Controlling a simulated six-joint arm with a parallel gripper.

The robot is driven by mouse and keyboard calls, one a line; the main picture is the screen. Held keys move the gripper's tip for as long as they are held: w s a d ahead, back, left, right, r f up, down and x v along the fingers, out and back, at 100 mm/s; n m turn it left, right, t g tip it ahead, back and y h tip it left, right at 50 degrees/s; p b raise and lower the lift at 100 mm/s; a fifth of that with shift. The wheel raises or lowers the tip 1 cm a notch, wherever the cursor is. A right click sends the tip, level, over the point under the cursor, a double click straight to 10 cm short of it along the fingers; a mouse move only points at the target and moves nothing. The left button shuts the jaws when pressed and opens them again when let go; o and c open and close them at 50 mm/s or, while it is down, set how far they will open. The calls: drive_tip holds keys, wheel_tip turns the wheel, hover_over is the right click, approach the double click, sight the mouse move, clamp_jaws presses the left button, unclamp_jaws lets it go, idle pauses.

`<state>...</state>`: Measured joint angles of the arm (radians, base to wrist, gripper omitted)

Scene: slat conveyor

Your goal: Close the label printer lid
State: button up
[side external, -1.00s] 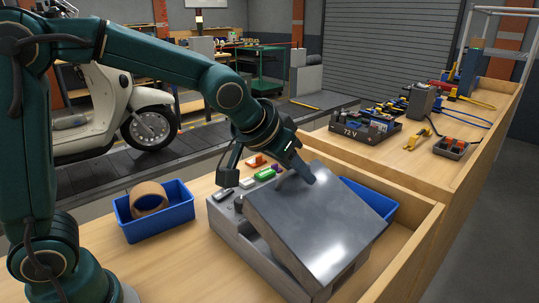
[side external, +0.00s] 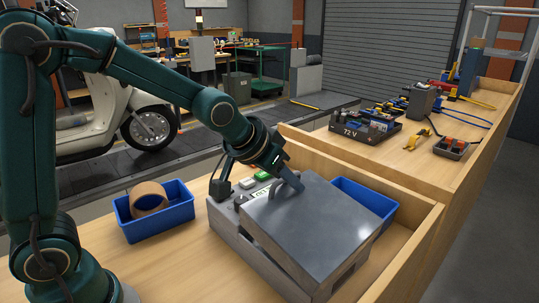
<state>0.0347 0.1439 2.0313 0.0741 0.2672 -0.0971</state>
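The label printer (side external: 250,248) is a grey box on the wooden bench. A small handle or tab stands at the lid's upper left edge. My gripper (side external: 292,184) points down at that edge, at or very near the handle. The fingertips are small and partly merged with the handle, so I cannot tell whether they are open or shut. A display and a green button (side external: 263,176) show on the printer behind my gripper.
A blue bin (side external: 172,222) with a brown tape roll (side external: 149,198) stands left of the printer. Another blue bin (side external: 365,204) is behind it on the right. A raised wooden edge (side external: 425,225) bounds the bench on the right. Bare bench lies at the front left.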

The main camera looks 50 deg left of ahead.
drive_tip(key=shift+a+f, duration=0.4)
drive_tip(key=shift+f, duration=0.1)
drive_tip(key=shift+r, duration=0.1)
drive_tip(key=shift+r, duration=3.45)
drive_tip(key=shift+r, duration=0.2)
drive_tip(key=shift+s+r+t, duration=0.2)
drive_tip(key=shift+s+r, duration=0.2)
drive_tip(key=shift+r, duration=0.25)
drive_tip(key=shift+s+r+t, duration=0.2)
drive_tip(key=shift+s+r, duration=0.2)
drive_tip(key=shift+r, duration=0.2)
drive_tip(key=s+f+g, duration=0.1)
drive_tip(key=s+f, duration=0.2)
drive_tip(key=s, duration=0.6)
drive_tip(key=s+f+g, duration=0.2)
drive_tip(key=s+f, duration=0.2)
drive_tip(key=s, duration=0.6)
drive_tip(key=shift+f, duration=0.15)
